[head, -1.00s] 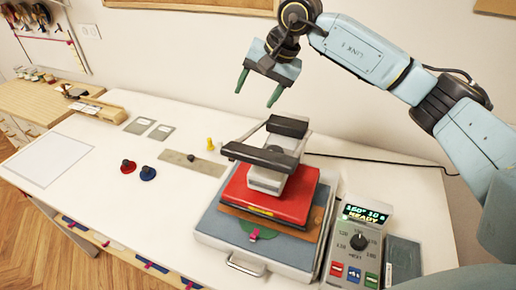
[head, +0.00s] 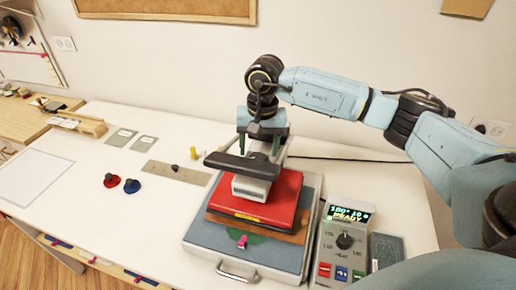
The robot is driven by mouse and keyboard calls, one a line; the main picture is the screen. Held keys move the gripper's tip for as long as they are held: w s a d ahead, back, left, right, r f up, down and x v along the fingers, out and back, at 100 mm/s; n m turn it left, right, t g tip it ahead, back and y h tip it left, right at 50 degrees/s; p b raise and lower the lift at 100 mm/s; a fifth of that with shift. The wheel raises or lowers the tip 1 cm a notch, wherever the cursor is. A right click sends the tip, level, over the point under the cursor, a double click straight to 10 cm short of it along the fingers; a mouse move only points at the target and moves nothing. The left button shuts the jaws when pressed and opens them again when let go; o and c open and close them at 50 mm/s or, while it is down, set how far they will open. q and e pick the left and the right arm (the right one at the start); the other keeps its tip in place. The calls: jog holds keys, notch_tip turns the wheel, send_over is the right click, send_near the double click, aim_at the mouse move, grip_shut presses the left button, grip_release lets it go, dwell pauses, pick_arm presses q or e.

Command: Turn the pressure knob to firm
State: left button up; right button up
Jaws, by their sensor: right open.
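The heat press has a red upper plate (head: 262,203), a grey base (head: 215,247) and a dark handle bar (head: 245,168) across the front of its arm. My right gripper (head: 261,148) is open and points down at the rear of the press arm, behind the handle. Its green fingers are apart, one on each side of the arm's rear top; I cannot tell if they touch it. No pressure knob shows clearly; the gripper and handle cover that part. A black dial (head: 345,241) is on the control box (head: 338,258), which has a lit READY display. My left gripper is out of view.
A dark tablet-like block (head: 386,250) lies right of the control box. Red (head: 111,181) and blue (head: 131,186) discs, a grey strip (head: 160,172) and a yellow piece (head: 194,153) lie left of the press. The white table (head: 130,220) is clear at front left.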

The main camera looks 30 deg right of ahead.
aim_at(259, 155)
jog(key=shift+a+f, duration=0.1)
jog(key=shift+f, duration=1.15)
jog(key=shift+w, duration=0.1)
jog(key=c, duration=1)
